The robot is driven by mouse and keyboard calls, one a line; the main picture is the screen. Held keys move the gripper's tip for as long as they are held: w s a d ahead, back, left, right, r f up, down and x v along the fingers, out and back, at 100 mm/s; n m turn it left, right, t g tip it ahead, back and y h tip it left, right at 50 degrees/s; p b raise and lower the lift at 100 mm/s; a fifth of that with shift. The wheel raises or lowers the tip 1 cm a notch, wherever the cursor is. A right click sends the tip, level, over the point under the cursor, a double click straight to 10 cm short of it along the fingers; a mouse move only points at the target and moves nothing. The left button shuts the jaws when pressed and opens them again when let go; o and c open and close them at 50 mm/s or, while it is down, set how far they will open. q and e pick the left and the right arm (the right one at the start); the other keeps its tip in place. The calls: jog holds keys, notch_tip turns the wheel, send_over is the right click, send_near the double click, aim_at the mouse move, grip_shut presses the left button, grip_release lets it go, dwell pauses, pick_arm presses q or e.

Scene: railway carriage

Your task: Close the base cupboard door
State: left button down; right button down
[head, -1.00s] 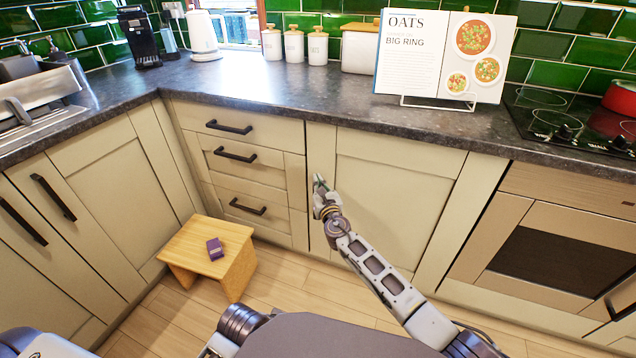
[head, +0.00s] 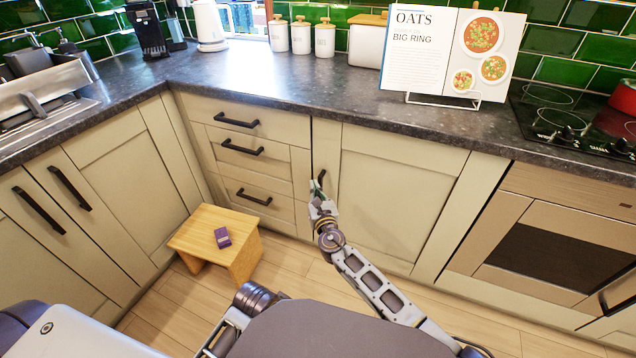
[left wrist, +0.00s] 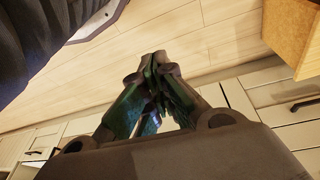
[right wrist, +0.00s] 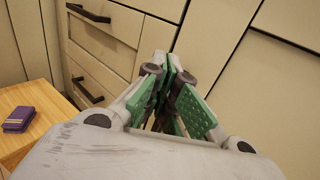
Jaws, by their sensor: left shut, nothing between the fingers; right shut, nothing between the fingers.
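The cream base cupboard door (head: 395,195) is below the worktop, right of the drawers. It looks flush or nearly flush with the fronts beside it, with a dark line along its left edge. My left gripper (left wrist: 155,75) is shut and empty, above the floor.
Drawers (head: 250,160) adjoin the door on the left, an oven (head: 550,255) stands to the right. The dark worktop (head: 290,90) overhangs.

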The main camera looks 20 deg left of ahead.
pick_arm(q)
jog(key=shift+s+a+f+p, duration=0.15)
jog(key=shift+f+p, duration=0.25)
jog(key=shift+f, duration=0.3)
pick_arm(e)
jog(key=shift+s+a, duration=0.1)
jog(key=shift+s, duration=1.1)
